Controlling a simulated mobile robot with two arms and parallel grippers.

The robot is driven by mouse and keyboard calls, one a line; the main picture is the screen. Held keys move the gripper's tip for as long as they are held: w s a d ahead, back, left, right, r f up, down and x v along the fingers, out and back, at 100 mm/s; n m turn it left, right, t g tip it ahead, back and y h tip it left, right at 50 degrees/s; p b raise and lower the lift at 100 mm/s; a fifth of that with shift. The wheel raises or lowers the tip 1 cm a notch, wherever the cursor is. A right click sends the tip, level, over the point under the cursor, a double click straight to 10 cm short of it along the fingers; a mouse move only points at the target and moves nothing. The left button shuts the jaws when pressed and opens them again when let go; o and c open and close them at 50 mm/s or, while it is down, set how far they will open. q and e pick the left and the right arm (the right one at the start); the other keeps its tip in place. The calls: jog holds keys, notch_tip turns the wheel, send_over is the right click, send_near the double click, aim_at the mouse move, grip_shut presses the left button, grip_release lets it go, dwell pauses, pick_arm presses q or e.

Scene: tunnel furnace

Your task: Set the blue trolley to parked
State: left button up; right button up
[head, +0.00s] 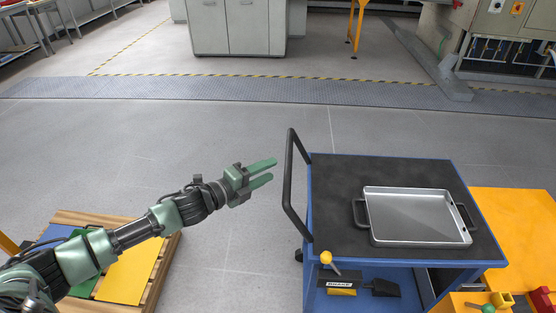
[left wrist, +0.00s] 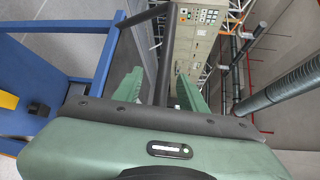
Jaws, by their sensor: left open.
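The blue trolley (head: 378,263) stands at right of centre in the head view, with a dark top and a black push handle (head: 288,185) on its left side. A yellow-knobbed lever (head: 326,257) sits at its near left corner, above a plate marked BRAKE (head: 340,283). My left gripper (head: 274,171) is open and empty, its fingertips just left of the handle. In the left wrist view, the dark handle bar (left wrist: 165,60) shows between the open fingers (left wrist: 160,92), and the trolley's blue frame (left wrist: 50,75) is at left. My right gripper is not in view.
A silver tray (head: 415,217) with black handles lies on the trolley top. An orange surface (head: 515,220) adjoins the trolley at right. A pallet (head: 165,265) with coloured sheets lies at lower left. The grey floor (head: 160,120) beyond my arm is clear.

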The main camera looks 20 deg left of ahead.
aim_at(288, 161)
pick_arm(q)
jog(key=x, duration=0.5)
jog(key=p+x, duration=0.1)
jog(key=x, duration=0.1)
jog(key=shift+w+d+r, duration=0.25)
jog(key=shift+d+r, duration=0.05)
jog(key=shift+d, duration=0.2)
grip_shut()
dwell(1.0)
